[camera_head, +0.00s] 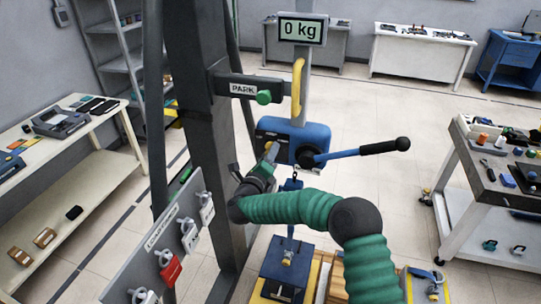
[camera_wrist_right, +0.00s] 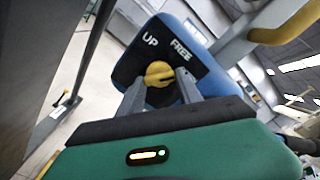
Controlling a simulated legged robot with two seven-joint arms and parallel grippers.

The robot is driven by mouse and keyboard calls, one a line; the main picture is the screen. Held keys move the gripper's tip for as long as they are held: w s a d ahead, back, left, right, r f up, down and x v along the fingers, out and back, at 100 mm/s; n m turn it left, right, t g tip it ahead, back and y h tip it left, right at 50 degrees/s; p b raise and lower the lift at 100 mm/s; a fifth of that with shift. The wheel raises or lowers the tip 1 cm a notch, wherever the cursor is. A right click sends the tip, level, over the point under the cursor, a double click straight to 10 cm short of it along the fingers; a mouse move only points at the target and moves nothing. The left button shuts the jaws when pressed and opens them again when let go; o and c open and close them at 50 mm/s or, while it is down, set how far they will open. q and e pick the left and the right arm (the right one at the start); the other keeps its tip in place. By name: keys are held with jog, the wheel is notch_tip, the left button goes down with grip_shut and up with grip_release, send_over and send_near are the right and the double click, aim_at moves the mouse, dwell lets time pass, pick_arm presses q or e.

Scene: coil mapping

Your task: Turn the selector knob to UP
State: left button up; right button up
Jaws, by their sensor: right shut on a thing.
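The selector knob (camera_wrist_right: 159,74) is yellow and round, on the dark face of a blue housing (camera_wrist_right: 185,35). White labels UP and FREE are printed beside it. My right gripper (camera_wrist_right: 158,84) has one finger on each side of the knob and is shut on it. I cannot tell clearly which label the knob points to. In the head view the blue housing (camera_head: 314,137) hangs on the post, and my right gripper (camera_head: 267,160) reaches its left side; the knob is mostly hidden there. My left gripper is not in view.
A lever with a black ball (camera_head: 402,144) sticks out right of the housing. Above are a 0 kg display (camera_head: 302,29) and a PARK bracket (camera_head: 240,88). A board with padlocks and a red tag (camera_head: 171,268) stands lower left. A blue block (camera_head: 286,262) sits below. A tool cart (camera_head: 480,165) stands right.

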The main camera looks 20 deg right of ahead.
jog(key=shift+s+a+f+n+b, duration=0.15)
jog(key=shift+n+b, duration=0.2)
jog(key=shift+n, duration=2.2)
jog(key=shift+w+a+f+n+b, duration=0.1)
jog(key=shift+a+n+b, duration=0.15)
jog(key=shift+n, duration=2.25)
jog(key=shift+s+a+f+n+b, duration=0.15)
jog(key=shift+n+b, duration=0.25)
jog(key=shift+n, duration=2.15)
jog(key=shift+d, duration=0.1)
jog(key=o, duration=1.4)
jog(key=shift+w+r, duration=0.15)
jog(key=shift+w, duration=0.05)
jog(key=shift+r, duration=0.1)
